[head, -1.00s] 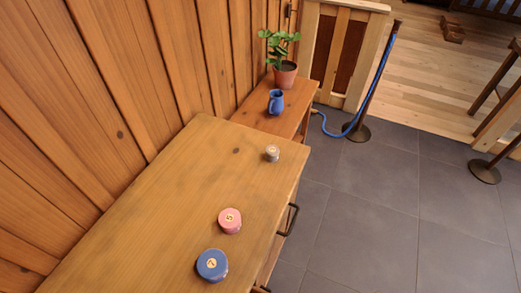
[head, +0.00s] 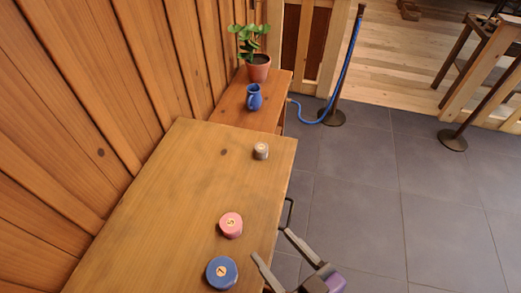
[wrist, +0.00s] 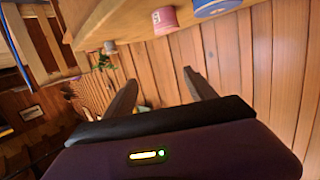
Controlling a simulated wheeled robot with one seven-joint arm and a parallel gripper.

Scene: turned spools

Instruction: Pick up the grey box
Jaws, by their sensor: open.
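The grey box shows as a small round grey spool-like piece with a pale top (head: 261,151), standing near the far right corner of the wooden cabinet top (head: 170,200). A small greyish piece (wrist: 110,47) in the wrist view looks like the same one. My gripper (head: 269,243) is open and empty at the cabinet's right edge, near the blue and pink spools and well short of the grey box. Its two fingers (wrist: 158,78) also show apart in the wrist view, with nothing between them.
A pink spool (head: 231,225) and a blue spool (head: 222,272) stand on the near part of the cabinet top. A blue jug (head: 254,97) and a potted plant (head: 258,68) stand on a lower cabinet behind. A plank wall (head: 60,120) borders the left.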

